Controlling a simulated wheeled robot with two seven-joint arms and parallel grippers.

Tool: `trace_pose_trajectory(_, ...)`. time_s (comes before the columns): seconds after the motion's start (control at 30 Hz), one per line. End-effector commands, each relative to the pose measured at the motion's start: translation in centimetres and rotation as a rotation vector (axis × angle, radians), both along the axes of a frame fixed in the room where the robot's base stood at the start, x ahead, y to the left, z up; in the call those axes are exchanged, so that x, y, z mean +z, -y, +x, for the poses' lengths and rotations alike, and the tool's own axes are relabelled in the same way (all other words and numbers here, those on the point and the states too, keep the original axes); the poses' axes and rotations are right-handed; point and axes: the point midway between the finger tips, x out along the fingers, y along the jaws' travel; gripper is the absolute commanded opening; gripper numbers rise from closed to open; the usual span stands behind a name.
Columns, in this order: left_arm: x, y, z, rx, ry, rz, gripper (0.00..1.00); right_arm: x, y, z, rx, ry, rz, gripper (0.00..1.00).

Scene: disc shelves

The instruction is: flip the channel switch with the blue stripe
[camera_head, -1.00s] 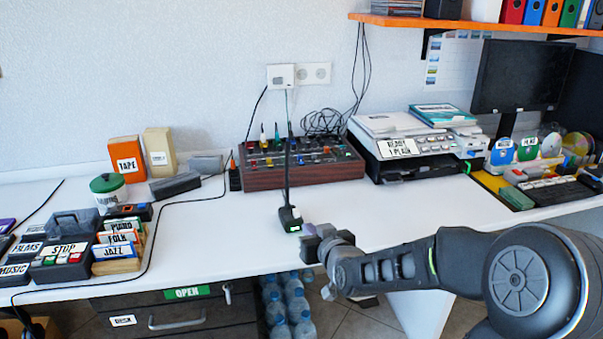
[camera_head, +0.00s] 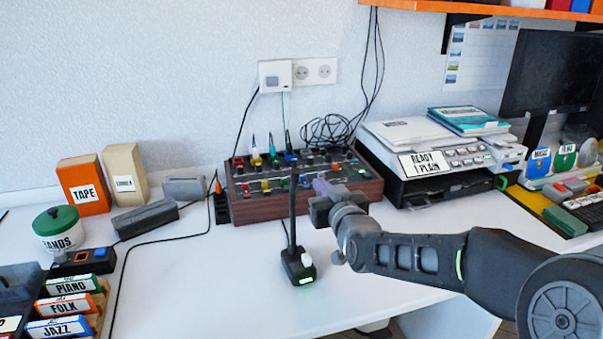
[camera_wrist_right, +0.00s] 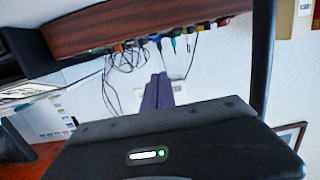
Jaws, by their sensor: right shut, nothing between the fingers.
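The mixer (camera_head: 250,213) is a wood-sided box on the white desk, with rows of small coloured controls and cables plugged in at its back. The individual controls are too small to tell which switch has the blue stripe. My right gripper (camera_head: 321,187) is shut and empty, its purple fingers in front of the mixer's right part and hiding some controls. In the right wrist view the shut purple fingers (camera_wrist_right: 158,92) show below the mixer's wooden side (camera_wrist_right: 150,26), which appears upside down. I cannot tell whether they touch the mixer. My left gripper is out of view.
A printer (camera_head: 440,150) is to the right. Orange and beige boxes (camera_head: 84,185) stand left. The desk front is mostly clear.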

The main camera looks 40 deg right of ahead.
Motion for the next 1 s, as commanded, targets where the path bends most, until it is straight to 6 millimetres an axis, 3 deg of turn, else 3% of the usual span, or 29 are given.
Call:
trace_pose_trajectory(0.37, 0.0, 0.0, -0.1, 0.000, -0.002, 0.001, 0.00, 0.0, 0.0, 0.1, 0.000, -0.001, 0.000, 0.00)
trace_pose_trajectory(0.57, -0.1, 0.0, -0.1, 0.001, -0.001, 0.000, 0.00, -0.2, 0.4, 1.1, 0.001, -0.002, 0.001, 0.00)
trace_pose_trajectory(0.77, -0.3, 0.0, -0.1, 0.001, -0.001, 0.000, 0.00, -0.6, 1.3, 3.9, 0.001, -0.003, 0.000, 0.00)
trace_pose_trajectory(1.0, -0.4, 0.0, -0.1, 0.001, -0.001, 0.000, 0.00, -1.1, 2.9, 8.5, 0.001, -0.002, 0.000, 0.00)
